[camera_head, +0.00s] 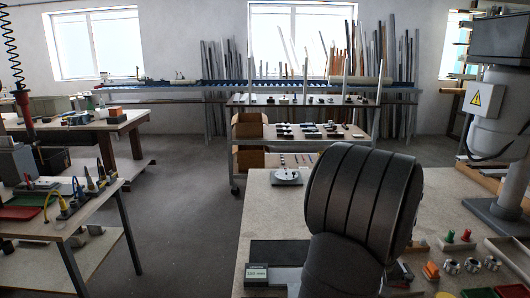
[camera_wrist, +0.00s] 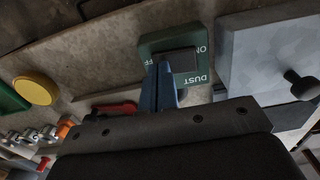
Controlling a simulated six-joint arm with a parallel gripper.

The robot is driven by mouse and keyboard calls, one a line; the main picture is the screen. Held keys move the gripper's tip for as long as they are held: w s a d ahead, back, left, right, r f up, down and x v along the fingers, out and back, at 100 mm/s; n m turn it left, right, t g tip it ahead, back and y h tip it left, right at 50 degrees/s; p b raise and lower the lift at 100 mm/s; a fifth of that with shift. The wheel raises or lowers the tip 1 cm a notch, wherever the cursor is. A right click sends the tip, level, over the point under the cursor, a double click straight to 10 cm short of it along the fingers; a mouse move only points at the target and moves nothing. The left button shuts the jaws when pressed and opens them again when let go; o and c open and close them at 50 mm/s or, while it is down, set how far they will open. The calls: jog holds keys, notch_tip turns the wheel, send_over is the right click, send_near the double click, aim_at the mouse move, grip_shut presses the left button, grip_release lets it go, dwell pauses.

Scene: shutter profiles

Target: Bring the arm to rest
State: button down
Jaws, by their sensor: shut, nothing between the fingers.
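My gripper (camera_wrist: 166,88) shows in the wrist view with its bluish fingers closed together and nothing between them. The fingertips are in front of the dark rocker of a green switch box (camera_wrist: 152,43) marked DUST, ON and OFF. I cannot tell whether they touch it. In the head view my dark, ribbed arm link fills the front centre over the workbench (camera_head: 262,215), and the gripper is hidden there.
In the wrist view, a grey plate (camera_wrist: 265,55) with a black knob is right of the switch; a yellow round piece (camera_wrist: 36,88) is left. In the head view, a display box (camera_head: 257,274) and small parts (camera_head: 472,265) lie near my arm. A trolley (camera_head: 300,143) stands behind.

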jog(key=shift+r, duration=0.15)
notch_tip(320, 180, up, 9)
dwell(1.2)
jog(key=shift+f, duration=3.35)
jog(key=shift+r, duration=0.1)
jog(key=shift+f, duration=1.45)
dwell(1.0)
